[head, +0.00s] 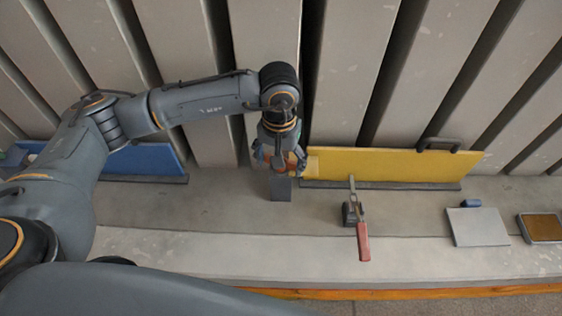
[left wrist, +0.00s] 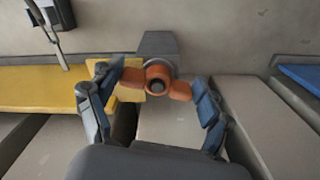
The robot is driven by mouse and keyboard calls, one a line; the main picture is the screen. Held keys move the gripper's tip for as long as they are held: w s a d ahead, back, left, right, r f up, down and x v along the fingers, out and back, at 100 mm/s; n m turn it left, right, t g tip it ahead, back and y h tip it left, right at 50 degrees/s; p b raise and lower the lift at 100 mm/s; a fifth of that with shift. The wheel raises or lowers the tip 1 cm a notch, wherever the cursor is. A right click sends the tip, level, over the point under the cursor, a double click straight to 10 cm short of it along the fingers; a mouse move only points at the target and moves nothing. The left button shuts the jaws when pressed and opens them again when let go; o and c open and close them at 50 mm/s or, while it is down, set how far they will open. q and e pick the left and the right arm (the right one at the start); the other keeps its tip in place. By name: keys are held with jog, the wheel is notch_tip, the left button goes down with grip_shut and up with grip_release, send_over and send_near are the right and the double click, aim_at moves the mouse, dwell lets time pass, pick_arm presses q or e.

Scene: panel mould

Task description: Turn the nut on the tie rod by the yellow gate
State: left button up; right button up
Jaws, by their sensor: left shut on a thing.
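The nut (left wrist: 158,72) is orange with two wings, and the dark end of the tie rod (left wrist: 158,87) shows in its middle. My left gripper (left wrist: 160,86) has its blue-padded fingers closed on the nut's wings, one on each side. In the head view my left gripper (head: 280,160) is beside the left end of the yellow gate (head: 385,164) and mostly covers the nut. The yellow gate also shows in the left wrist view (left wrist: 45,88). My right gripper is not in view.
A grey block (head: 281,188) stands just below the gripper. A red-handled clamp (head: 363,240) sits before the yellow gate. A blue gate (head: 145,159) is at left. The ledge's middle front is clear.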

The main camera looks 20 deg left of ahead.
pick_arm(q)
jog(key=m+b, duration=0.1)
jog(key=b, duration=0.1)
jog(key=m+b, duration=0.1)
jog(key=shift+a+f+b, duration=0.1)
jog(key=shift+f+b, duration=0.2)
jog(key=shift+b, duration=0.1)
jog(key=shift+r+m, duration=0.1)
jog(key=shift+m, duration=0.4)
jog(key=shift+r+m+b, duration=0.2)
jog(key=shift+m+b, duration=0.1)
jog(key=shift+f+b, duration=0.15)
jog(key=shift+b, duration=0.25)
jog(key=shift+w+a+f+m+b, duration=0.1)
jog(key=shift+f+m+b, duration=0.05)
jog(key=shift+m+b, duration=1.35)
jog(key=shift+b, duration=0.25)
jog(key=shift+r, duration=0.3)
